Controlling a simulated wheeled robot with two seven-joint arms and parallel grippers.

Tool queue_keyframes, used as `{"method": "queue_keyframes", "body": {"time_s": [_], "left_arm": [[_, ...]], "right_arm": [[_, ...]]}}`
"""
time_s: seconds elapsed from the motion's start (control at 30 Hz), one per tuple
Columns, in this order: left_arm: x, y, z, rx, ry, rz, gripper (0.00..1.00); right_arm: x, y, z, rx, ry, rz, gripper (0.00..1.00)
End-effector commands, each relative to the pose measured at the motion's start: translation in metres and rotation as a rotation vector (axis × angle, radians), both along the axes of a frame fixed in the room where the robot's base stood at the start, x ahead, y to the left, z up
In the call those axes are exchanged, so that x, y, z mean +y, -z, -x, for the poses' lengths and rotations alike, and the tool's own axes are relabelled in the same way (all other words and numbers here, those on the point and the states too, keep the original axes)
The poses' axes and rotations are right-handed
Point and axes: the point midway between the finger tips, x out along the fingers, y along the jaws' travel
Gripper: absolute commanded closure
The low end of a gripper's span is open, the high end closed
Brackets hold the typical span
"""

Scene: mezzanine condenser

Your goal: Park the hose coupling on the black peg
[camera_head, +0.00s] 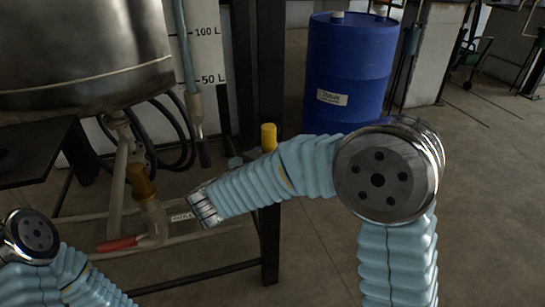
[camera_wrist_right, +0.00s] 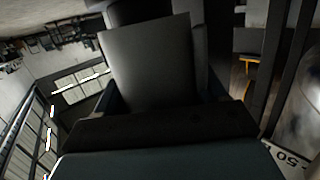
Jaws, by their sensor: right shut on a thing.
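My right arm reaches left in the head view, its wrist end below the steel tank; its jaws are not clearly visible there. In the right wrist view my right gripper (camera_wrist_right: 165,105) is shut on a dark grey, flat-faced piece (camera_wrist_right: 150,60), which I take to be the hose coupling. It fills the middle of that view and hides what lies beyond. In the head view a grey-green tube (camera_head: 183,50) hangs past the scale and ends in a dark tip (camera_head: 203,152). I cannot pick out the black peg with certainty. My left gripper is outside the frames.
The steel tank (camera_head: 80,45) overhangs the left side, with dark looped hoses (camera_head: 172,150) and a red-handled valve (camera_head: 116,244) below. A dark frame post (camera_head: 269,235) stands close behind my right forearm.

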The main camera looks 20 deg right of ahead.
Motion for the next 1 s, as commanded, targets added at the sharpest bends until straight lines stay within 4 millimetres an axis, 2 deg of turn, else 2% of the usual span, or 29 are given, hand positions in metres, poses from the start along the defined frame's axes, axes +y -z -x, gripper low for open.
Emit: {"method": "queue_keyframes", "body": {"time_s": [0.1, 0.13, 0.3, 0.33, 0.67, 0.77, 1.0], "left_arm": [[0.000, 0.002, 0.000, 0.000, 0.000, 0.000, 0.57], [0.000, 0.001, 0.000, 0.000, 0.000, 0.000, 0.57], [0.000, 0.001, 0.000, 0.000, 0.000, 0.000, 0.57], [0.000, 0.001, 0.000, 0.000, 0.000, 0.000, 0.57], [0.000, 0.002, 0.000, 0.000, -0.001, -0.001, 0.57], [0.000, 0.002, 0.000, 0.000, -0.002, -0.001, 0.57], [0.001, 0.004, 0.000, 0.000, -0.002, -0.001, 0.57]], "right_arm": [[0.000, 0.003, 0.000, -0.001, 0.000, 0.000, 0.78], [0.000, 0.002, 0.000, -0.001, 0.000, 0.000, 0.28], [0.000, 0.002, 0.000, -0.001, 0.000, 0.000, 0.02], [0.000, 0.002, 0.000, -0.001, 0.000, -0.001, 0.00], [0.005, 0.002, 0.003, 0.000, -0.004, -0.001, 0.00], [0.018, 0.000, 0.013, -0.001, -0.006, -0.001, 0.00], [0.061, -0.010, 0.052, -0.001, -0.005, 0.000, 0.00]]}}
